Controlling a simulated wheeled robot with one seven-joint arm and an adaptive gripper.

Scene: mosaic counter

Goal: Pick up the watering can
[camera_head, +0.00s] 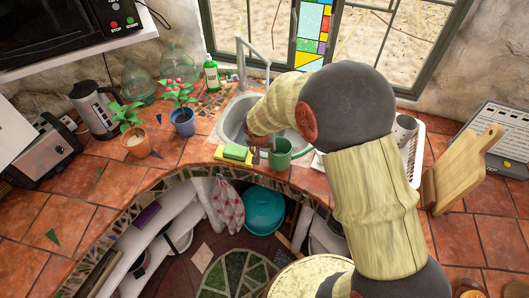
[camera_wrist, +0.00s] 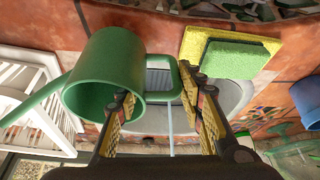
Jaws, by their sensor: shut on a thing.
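The green watering can (camera_head: 281,158) is at the front edge of the sink in the head view. In the wrist view, the can (camera_wrist: 103,72) fills the left of the middle, with its open-topped body and a long spout pointing left. Its squared handle (camera_wrist: 163,62) reaches toward the right finger. My gripper (camera_wrist: 157,93) is shut on the watering can, one finger at the body and the other at the outer side of the handle. In the head view my gripper (camera_head: 259,143) is partly hidden by my arm. I cannot tell whether the can touches the counter.
The sink (camera_head: 232,122) lies behind the can. A green sponge on a yellow cloth (camera_head: 235,154) is just left of it. A white dish rack (camera_head: 414,150) and wooden board (camera_head: 465,170) stand right. Potted plants (camera_head: 183,116) stand left. The tiled counter's front edge is close.

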